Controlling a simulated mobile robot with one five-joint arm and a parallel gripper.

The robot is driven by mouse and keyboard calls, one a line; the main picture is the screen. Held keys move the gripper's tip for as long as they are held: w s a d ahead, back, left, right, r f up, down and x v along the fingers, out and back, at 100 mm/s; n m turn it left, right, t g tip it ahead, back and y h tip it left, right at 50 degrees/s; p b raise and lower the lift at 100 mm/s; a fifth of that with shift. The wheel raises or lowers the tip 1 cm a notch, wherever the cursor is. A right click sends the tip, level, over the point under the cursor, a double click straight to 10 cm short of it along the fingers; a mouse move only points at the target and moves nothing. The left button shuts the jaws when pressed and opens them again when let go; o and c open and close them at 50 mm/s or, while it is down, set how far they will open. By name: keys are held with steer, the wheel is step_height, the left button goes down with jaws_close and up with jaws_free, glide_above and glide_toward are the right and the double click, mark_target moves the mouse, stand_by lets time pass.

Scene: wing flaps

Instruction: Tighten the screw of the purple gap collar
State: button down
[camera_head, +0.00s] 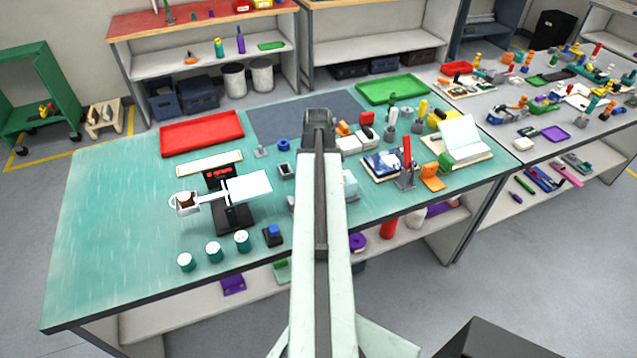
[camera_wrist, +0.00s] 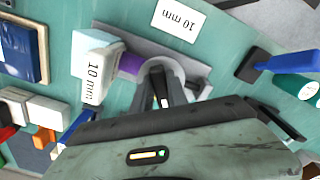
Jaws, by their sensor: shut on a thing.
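The purple gap collar (camera_wrist: 131,65) shows only as a small purple part in the wrist view. It sits between a white block marked 10 mm (camera_wrist: 93,72) and a pale grey round piece (camera_wrist: 176,66) on a grey base. My gripper (camera_wrist: 163,98) points down at the round piece, its fingers close together in front of it. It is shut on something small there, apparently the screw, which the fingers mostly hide. In the head view my arm covers the collar and the fingertips.
A white card marked 10 mm (camera_wrist: 179,27) lies beyond the collar. A blue-handled item (camera_wrist: 262,66) and teal cylinders (camera_wrist: 297,86) stand to the right in the wrist view. A scale-like device (camera_head: 235,216) is left of my arm. The table's far left is clear.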

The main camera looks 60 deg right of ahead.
steer(key=m, duration=0.5)
steer(key=shift+a+m, duration=0.25)
steer(key=shift+m, duration=0.15)
steer(key=c, duration=1.2)
jaws_free()
steer(key=shift+m, duration=0.3)
steer(key=shift+c, duration=0.2)
step_height(320, 180, up, 8)
steer(key=p, duration=0.8)
